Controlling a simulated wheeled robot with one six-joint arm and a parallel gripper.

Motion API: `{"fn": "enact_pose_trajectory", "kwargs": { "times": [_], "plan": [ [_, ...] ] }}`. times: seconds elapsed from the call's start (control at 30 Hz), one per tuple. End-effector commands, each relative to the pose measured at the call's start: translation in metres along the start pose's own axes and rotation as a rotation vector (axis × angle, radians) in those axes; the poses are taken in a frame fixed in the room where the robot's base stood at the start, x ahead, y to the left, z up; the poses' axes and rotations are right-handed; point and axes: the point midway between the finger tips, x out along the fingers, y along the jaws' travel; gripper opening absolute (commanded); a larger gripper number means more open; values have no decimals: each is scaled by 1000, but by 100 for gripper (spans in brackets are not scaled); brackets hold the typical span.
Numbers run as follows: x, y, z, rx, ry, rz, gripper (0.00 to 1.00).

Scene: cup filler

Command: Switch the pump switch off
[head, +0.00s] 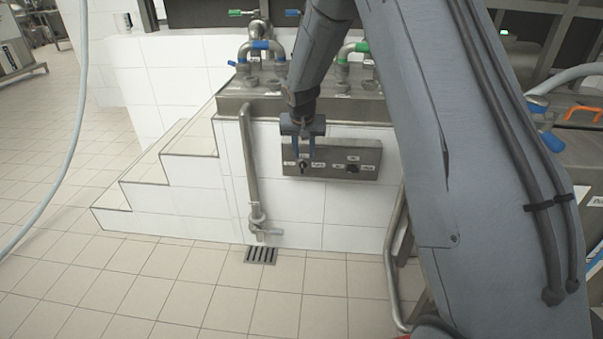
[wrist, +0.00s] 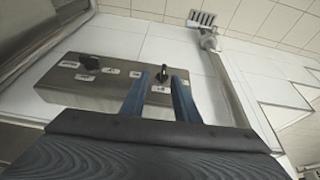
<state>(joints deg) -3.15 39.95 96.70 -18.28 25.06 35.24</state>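A steel control box (head: 330,171) is mounted on the white tiled wall and carries two black rotary switches with small white labels. The left switch (head: 303,164) is the one at my gripper; its label text is too small to read surely, so I cannot confirm it is the pump switch. My gripper (head: 304,155) is open, with its two blue fingers pointing at this switch. In the wrist view, the box (wrist: 105,92) appears turned over, and the switch (wrist: 162,74) shows between the apart fingertips (wrist: 160,78). I cannot tell whether they touch it.
The other switch (head: 352,168) sits to the right on the same box. A vertical steel pipe (head: 250,165) stands left of the box, above a floor drain (head: 261,255). Tiled steps (head: 165,175) rise at left. Valves with blue handles (head: 260,45) stand above.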

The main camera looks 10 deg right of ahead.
Motion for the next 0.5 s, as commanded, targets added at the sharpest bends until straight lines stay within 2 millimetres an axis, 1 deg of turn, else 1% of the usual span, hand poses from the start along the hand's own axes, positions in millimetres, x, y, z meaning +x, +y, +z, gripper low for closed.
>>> {"fn": "enact_pose_trajectory", "kwargs": {
  "times": [0.03, 0.13, 0.27, 0.5],
  "plan": [
    [14, -5, -7, 8, 11, -2, 28],
    [26, -10, -16, 19, 25, -4, 28],
    [38, -12, -20, 25, 30, -4, 28],
    [73, -12, -20, 24, 29, -4, 28]
  ]
}}
